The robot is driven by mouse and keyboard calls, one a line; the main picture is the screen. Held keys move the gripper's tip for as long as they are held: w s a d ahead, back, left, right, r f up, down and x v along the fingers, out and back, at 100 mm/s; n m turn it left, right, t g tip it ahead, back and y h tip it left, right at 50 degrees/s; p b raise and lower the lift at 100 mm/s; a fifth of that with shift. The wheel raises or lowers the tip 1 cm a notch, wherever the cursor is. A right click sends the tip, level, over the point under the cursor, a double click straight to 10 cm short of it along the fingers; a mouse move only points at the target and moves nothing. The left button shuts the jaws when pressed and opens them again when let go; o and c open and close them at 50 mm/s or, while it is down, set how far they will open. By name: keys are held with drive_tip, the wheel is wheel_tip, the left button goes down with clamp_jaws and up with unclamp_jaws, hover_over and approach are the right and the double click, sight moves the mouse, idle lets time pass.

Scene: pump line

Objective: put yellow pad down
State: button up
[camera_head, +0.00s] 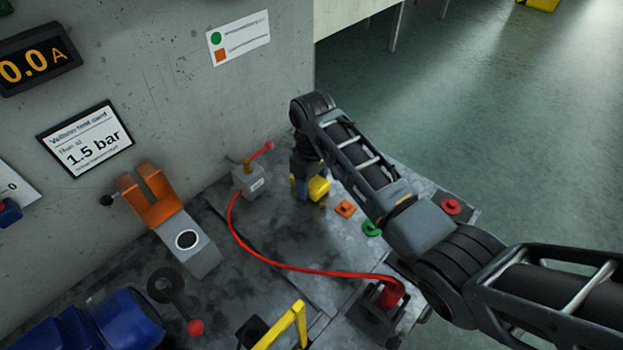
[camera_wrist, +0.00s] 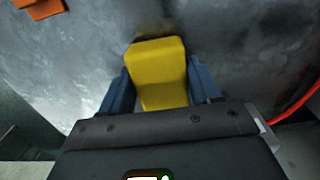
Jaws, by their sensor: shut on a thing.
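The yellow pad (camera_wrist: 158,72) sits between the two blue fingers of my gripper (camera_wrist: 160,90) in the wrist view. In the head view the yellow pad (camera_head: 319,187) shows just right of my gripper (camera_head: 303,190), low over the grey bench (camera_head: 290,235). My gripper is shut on the pad and points down. I cannot tell whether the pad's underside touches the bench; a dark shadow lies close at its far edge in the wrist view.
An orange square piece (camera_head: 345,208), a green piece (camera_head: 371,228) and a red round piece (camera_head: 450,206) lie to the right. A small grey box (camera_head: 249,181) with a red lever stands left. A red hose (camera_head: 290,267) crosses the bench in front.

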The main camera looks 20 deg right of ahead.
sight(312, 182)
drive_tip(key=o, duration=1.2)
drive_tip(key=shift+f, duration=0.15)
wheel_tip(312, 182, up, 8)
drive_tip(key=shift+s+a+f+b, duration=0.1)
drive_tip(key=shift+s+a+b, duration=0.05)
drive_tip(key=shift+b, duration=0.65)
